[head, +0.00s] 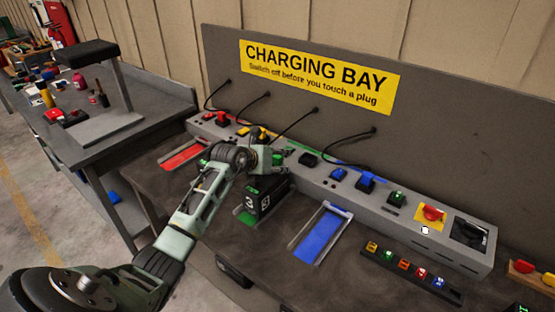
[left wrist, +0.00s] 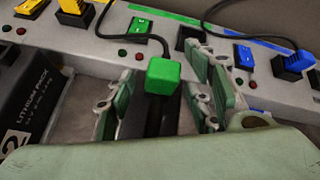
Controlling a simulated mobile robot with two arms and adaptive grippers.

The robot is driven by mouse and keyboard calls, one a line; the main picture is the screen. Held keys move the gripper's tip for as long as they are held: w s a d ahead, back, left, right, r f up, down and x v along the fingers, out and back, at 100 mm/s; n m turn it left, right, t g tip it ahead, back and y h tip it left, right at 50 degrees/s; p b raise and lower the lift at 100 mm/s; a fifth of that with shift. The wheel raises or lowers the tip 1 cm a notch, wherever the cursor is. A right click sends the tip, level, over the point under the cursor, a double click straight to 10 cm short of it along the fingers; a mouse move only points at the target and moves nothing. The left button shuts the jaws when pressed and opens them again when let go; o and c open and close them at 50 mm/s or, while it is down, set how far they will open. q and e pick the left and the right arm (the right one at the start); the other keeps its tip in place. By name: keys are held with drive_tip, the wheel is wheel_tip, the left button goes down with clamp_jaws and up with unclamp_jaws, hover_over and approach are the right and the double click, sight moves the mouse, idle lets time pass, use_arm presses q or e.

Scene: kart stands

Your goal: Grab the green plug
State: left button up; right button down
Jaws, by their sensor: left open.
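The green plug (left wrist: 163,76) is a green block on a black cable in the left wrist view. It is between the spread fingers of my left gripper (left wrist: 160,98), with gaps visible at its sides. In the head view my left gripper (head: 266,158) is over the front of the grey charging strip (head: 320,176), beside a small patch of green at its jaw. The gripper is open and hides most of the plug there. In the left wrist view an empty black socket (left wrist: 188,38) is just behind the plug. My right gripper is not in view.
A black battery pack (head: 254,203) stands below the gripper. A blue plug (left wrist: 293,65) and yellow plug (left wrist: 76,17) sit on the strip at either side. A red rotary switch (head: 431,213) is at the right. An empty blue bay (head: 320,238) lies in front.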

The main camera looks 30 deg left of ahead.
use_arm(q)
drive_tip(key=shift+c, duration=0.6)
drive_tip(key=c, duration=1)
